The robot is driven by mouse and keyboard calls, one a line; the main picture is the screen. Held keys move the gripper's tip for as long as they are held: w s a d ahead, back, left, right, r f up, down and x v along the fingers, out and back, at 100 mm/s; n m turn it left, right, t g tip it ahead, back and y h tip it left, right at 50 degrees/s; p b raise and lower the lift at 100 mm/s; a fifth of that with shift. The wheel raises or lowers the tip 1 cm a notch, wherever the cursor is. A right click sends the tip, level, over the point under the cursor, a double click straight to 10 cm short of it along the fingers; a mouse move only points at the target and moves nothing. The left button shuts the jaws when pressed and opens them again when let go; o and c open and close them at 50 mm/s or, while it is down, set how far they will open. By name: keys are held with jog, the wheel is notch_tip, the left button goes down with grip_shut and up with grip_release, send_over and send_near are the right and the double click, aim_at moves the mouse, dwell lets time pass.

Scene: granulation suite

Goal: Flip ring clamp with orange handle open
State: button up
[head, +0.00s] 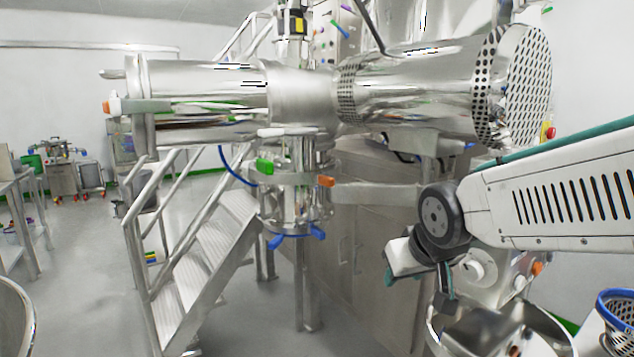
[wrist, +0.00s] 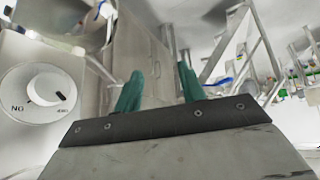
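An orange handle (head: 327,181) sits at the right side of a ring clamp (head: 292,181) around the vertical steel outlet in the head view. A green handle (head: 264,167) is at its left. Another orange tip (head: 105,107) shows at the far left end of the horizontal steel cylinder. I cannot tell from this distance whether the rings are latched. My gripper (head: 390,278) is to the right of and below the central clamp, apart from it. In the wrist view my gripper (wrist: 158,80) has its two teal fingers apart with nothing between them. No clamp is recognisable there.
Blue handles (head: 297,237) stick out below the outlet. Metal stairs with railings (head: 205,265) stand to the left. A steel cabinet (head: 372,245) is behind. A steel bowl (head: 510,325) and a blue basket (head: 615,310) are at the lower right. Left floor is mostly clear.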

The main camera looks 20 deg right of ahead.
jog(key=w+r+t, duration=0.3)
jog(key=w+t, duration=0.3)
jog(key=w, duration=0.9)
jog(key=n+t+y, duration=0.4)
jog(key=t+y, duration=0.4)
send_near(326, 176)
jog(key=w, duration=0.2)
jog(key=x, duration=0.7)
jog(key=shift+w+a+r, duration=0.1)
jog(key=shift+w+a, duration=0.1)
jog(key=shift+a, duration=0.3)
grip_shut()
